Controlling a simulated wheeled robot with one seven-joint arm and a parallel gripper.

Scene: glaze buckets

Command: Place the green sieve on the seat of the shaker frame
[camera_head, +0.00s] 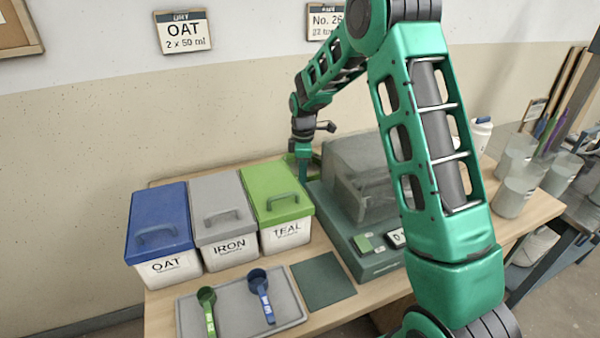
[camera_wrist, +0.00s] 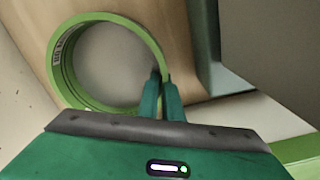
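The green sieve (camera_wrist: 66,78) is a round ring with a pale mesh, at the upper left of the wrist view. My gripper (camera_wrist: 162,90) has its two fingers close together at the ring's right side, one inside and one outside, with the rim between them. Whether the sieve is clear of the table cannot be told. In the head view my gripper (camera_head: 304,178) is low behind the green lidded bin, beside a dark green machine (camera_head: 335,222) with a grey see-through hood (camera_head: 362,165). This machine looks like the shaker; its seat cannot be made out.
Blue (camera_head: 160,222), grey (camera_head: 222,212) and green (camera_head: 275,200) lidded bins stand left of the machine. In front lie a grey tray (camera_head: 236,309) with two scoops and a dark green mat (camera_head: 322,280). Clear containers (camera_head: 515,190) stand at right.

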